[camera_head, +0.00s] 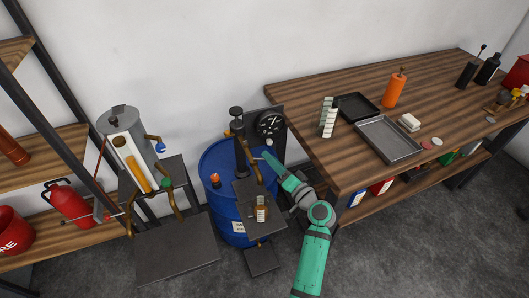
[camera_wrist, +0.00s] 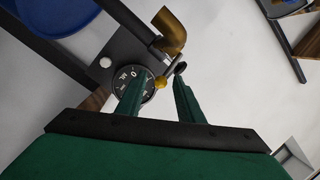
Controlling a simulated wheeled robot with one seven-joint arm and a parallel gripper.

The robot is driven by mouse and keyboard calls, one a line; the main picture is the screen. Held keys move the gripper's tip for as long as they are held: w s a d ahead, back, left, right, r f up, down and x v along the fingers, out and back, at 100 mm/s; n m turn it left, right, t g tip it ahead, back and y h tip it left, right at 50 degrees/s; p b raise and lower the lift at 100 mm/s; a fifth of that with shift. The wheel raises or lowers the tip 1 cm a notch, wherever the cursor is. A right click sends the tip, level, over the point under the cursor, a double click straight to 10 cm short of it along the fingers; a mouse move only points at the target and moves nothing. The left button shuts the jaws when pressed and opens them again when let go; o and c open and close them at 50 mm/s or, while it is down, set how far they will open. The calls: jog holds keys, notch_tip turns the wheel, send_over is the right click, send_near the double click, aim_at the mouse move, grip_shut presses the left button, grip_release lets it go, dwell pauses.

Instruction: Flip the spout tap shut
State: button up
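The brass spout (camera_head: 256,172) comes off the dark pump column beside the blue drum (camera_head: 215,160). In the wrist view the spout (camera_wrist: 172,32) bends at top centre. Its tap, a thin lever with a dark knob (camera_wrist: 180,68) and a brass end (camera_wrist: 161,82), shows at my fingertips. My gripper (camera_wrist: 160,78) is open, its two green fingers apart with the tap around the gap between them. I cannot tell whether they touch it. In the head view my gripper (camera_head: 265,157) is at the spout's right, and the tap is too small to make out.
A small amber bottle (camera_head: 262,210) stands on the dark platform below the spout. A round dial (camera_head: 270,124) is behind my gripper. A wooden bench (camera_head: 310,107) with trays stands at right. A tank with a sight glass (camera_head: 128,150) stands at left.

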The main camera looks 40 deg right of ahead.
jog(key=shift+w, duration=2.55)
jog(key=shift+w, duration=0.1)
grip_shut()
